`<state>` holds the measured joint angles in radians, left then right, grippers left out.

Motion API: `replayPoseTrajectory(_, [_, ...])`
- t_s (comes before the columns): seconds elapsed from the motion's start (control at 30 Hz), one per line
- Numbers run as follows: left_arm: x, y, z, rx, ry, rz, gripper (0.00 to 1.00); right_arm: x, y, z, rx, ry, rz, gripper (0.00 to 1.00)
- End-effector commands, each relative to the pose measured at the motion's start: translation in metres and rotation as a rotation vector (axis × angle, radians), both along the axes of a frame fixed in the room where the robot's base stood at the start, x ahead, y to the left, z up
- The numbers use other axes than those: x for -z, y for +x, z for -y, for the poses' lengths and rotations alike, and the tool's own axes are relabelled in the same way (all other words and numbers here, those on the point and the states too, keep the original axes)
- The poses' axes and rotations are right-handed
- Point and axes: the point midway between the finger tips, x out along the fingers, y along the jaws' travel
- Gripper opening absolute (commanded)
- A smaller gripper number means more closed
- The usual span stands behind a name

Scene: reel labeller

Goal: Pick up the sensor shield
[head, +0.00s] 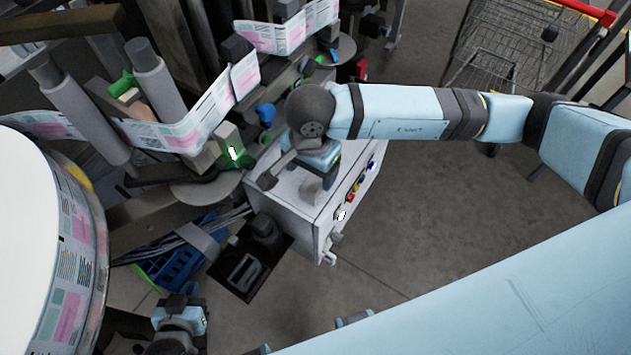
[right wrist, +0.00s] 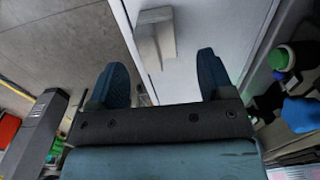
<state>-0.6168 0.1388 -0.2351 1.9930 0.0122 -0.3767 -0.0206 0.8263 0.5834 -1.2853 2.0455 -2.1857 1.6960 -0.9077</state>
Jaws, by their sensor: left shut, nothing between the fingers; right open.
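A light grey, bracket-like piece that looks like the sensor shield (right wrist: 157,35) lies on a white surface in the right wrist view, beyond my fingertips and left of centre. In the head view a pale grey piece (head: 331,180) beside my right gripper seems to be the same part, but my arm partly hides it. My right gripper (head: 308,172) is over the white cabinet (head: 290,205). Its spread fingers also show in the right wrist view (right wrist: 162,80), with nothing between them. My left gripper (head: 180,303) is shut and empty at the lower left, away from the cabinet.
The label machine with rollers and a printed web (head: 185,130) stands close to the cabinet. Coloured buttons (head: 358,188) line the cabinet's side. A blue crate (head: 175,265) and a large label reel (head: 75,260) are at left.

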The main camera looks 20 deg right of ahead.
Motion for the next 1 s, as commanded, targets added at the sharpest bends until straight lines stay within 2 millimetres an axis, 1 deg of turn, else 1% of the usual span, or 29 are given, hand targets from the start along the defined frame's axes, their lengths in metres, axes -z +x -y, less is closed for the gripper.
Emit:
replayPoseTrajectory(0.13, [-0.008, 0.001, -0.001, -0.002, 0.002, 0.001, 0.00, 0.012, -0.001, 0.002, 0.001, -0.001, -0.004, 0.74])
replayPoseTrajectory(0.23, [-0.016, 0.001, -0.003, -0.004, 0.005, 0.005, 0.00, 0.027, -0.002, 0.004, 0.001, -0.002, -0.005, 0.74])
replayPoseTrajectory(0.3, [-0.018, 0.002, -0.005, -0.008, 0.007, 0.008, 0.00, 0.039, -0.001, 0.004, 0.001, 0.000, -0.004, 0.74])
replayPoseTrajectory(0.4, [-0.020, 0.003, -0.007, -0.012, 0.007, 0.010, 0.00, 0.049, 0.000, 0.004, 0.001, 0.000, -0.001, 0.74])
replayPoseTrajectory(0.5, [-0.020, 0.003, -0.007, -0.012, 0.008, 0.010, 0.00, 0.053, -0.001, 0.004, -0.001, 0.001, -0.001, 0.74])
replayPoseTrajectory(0.67, [-0.018, 0.002, -0.006, -0.012, 0.007, 0.007, 0.00, 0.053, 0.000, 0.004, -0.001, 0.001, -0.001, 0.74])
replayPoseTrajectory(0.7, [-0.018, 0.002, -0.006, -0.011, 0.007, 0.006, 0.00, 0.053, 0.000, 0.004, -0.001, 0.001, -0.001, 0.70])
replayPoseTrajectory(0.77, [-0.018, 0.001, -0.006, -0.010, 0.007, 0.005, 0.00, 0.053, 0.000, 0.004, -0.001, 0.001, -0.001, 0.56])
replayPoseTrajectory(0.8, [-0.018, 0.001, -0.005, -0.010, 0.007, 0.004, 0.00, 0.053, 0.000, 0.004, -0.001, 0.001, 0.000, 0.47])
replayPoseTrajectory(0.87, [-0.017, 0.000, -0.005, -0.010, 0.006, 0.003, 0.00, 0.053, 0.000, 0.004, 0.000, 0.001, 0.000, 0.33])
replayPoseTrajectory(0.9, [-0.017, 0.000, -0.004, -0.009, 0.006, 0.002, 0.00, 0.053, 0.000, 0.004, 0.000, 0.001, -0.001, 0.24])
replayPoseTrajectory(0.93, [-0.017, 0.000, -0.004, -0.009, 0.006, 0.002, 0.00, 0.053, 0.000, 0.004, 0.000, 0.001, -0.001, 0.17])
replayPoseTrajectory(1.0, [-0.017, 0.000, -0.004, -0.008, 0.005, 0.002, 0.00, 0.053, 0.000, 0.004, 0.000, 0.001, 0.000, 0.16])
